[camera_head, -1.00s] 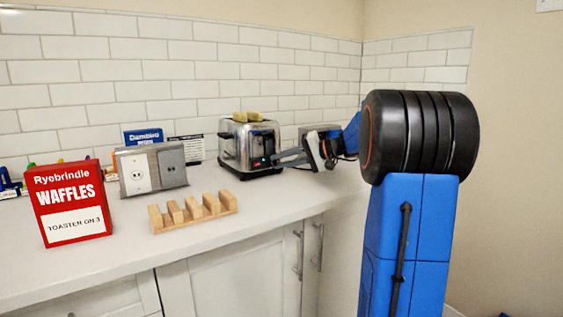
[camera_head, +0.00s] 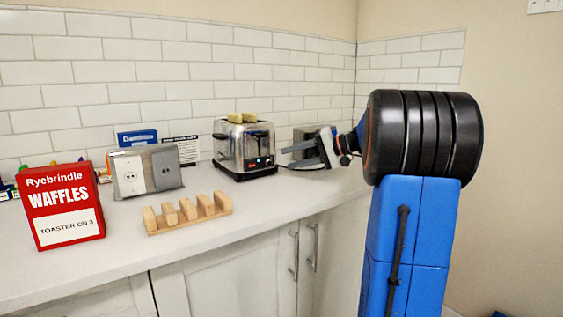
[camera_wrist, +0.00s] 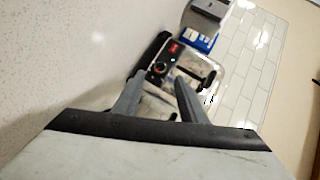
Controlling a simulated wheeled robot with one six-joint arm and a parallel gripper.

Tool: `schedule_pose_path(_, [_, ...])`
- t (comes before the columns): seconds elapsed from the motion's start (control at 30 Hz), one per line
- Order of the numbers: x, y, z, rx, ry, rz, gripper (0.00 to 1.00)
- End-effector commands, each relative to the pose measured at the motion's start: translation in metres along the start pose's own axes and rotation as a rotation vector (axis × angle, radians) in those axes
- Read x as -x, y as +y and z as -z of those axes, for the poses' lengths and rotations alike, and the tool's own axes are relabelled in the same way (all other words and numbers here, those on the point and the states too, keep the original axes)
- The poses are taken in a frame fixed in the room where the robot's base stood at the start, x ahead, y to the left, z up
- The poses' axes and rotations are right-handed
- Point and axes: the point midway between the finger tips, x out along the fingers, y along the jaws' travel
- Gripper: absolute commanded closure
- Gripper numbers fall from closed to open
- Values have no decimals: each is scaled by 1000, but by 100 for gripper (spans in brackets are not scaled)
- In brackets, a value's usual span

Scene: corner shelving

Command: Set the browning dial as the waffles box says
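The red waffles box (camera_head: 62,205) stands at the left of the counter; its label reads "TOASTER ON 3". The chrome toaster (camera_head: 232,150) stands against the tiled wall with bread showing in its top slots. In the wrist view the toaster's dark control panel shows a round browning dial (camera_wrist: 159,68), a red lit display and a small blue light. The dial's setting is too small to read. My gripper (camera_head: 283,156) is to the right of the toaster, apart from it. In the wrist view its two fingers (camera_wrist: 155,88) are spread with nothing between them, pointing towards the panel.
A wooden rack (camera_head: 187,214) lies in front on the counter. A metal outlet box (camera_head: 146,171) stands between the waffles box and toaster, with a blue box (camera_head: 137,138) behind it. Another grey appliance (camera_head: 312,141) is behind my gripper.

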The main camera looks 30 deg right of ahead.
Motion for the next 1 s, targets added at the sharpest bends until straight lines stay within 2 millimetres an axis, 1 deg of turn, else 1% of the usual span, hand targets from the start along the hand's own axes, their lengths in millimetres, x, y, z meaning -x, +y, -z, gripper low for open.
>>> schedule_pose_path(0.03, [12, 0, 1, 0, 4, -1, 62])
schedule_pose_path(0.2, [46, 0, 1, 1, 4, -2, 62])
schedule_pose_path(0.4, [82, 1, 1, 0, 4, -1, 62])
schedule_pose_path(0.5, [96, 1, 1, 0, 3, -1, 62])
schedule_pose_path(0.7, [111, 1, 0, 0, 1, -1, 62])
schedule_pose_path(1.0, [113, 0, 0, 0, 0, -1, 62])
